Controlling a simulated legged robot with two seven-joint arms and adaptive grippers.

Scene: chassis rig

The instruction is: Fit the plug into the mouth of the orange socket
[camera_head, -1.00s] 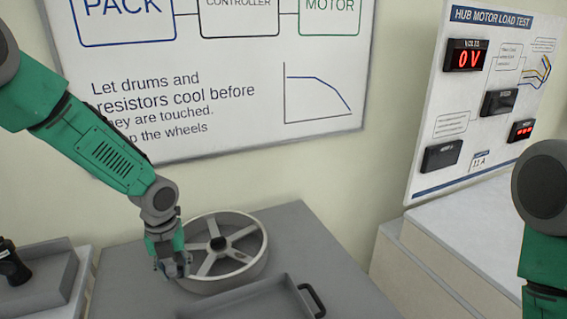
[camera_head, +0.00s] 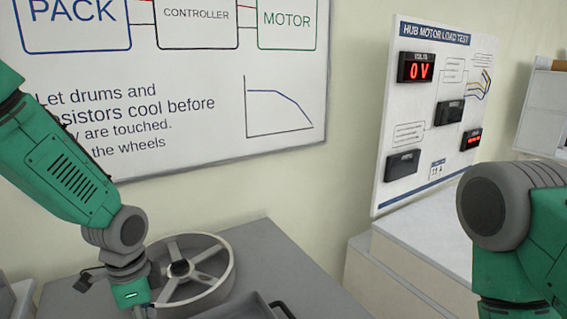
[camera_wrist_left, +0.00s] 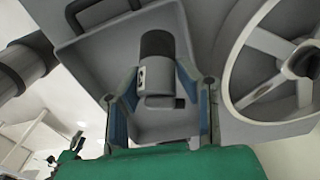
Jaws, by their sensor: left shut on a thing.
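In the left wrist view, a grey cylindrical piece with a black end (camera_wrist_left: 158,75), which looks like the plug, sits between the two fingers of my left gripper (camera_wrist_left: 160,95). The gripper is shut on it, and the black end points away from the palm. In the head view my left wrist (camera_head: 130,290) is at the bottom left, in front of the spoked wheel; its fingers are cut off by the lower edge. My right arm (camera_head: 510,225) shows at the right edge, with its gripper out of view. I see no orange socket in either current view.
The spoked wheel (camera_head: 223,278) lies on the grey bench (camera_head: 265,245). A grey tray (camera_head: 245,304) with a black handle is at the front; it also shows behind the held piece in the wrist view (camera_wrist_left: 80,48). A load-test panel (camera_head: 400,115) stands on a pale cabinet.

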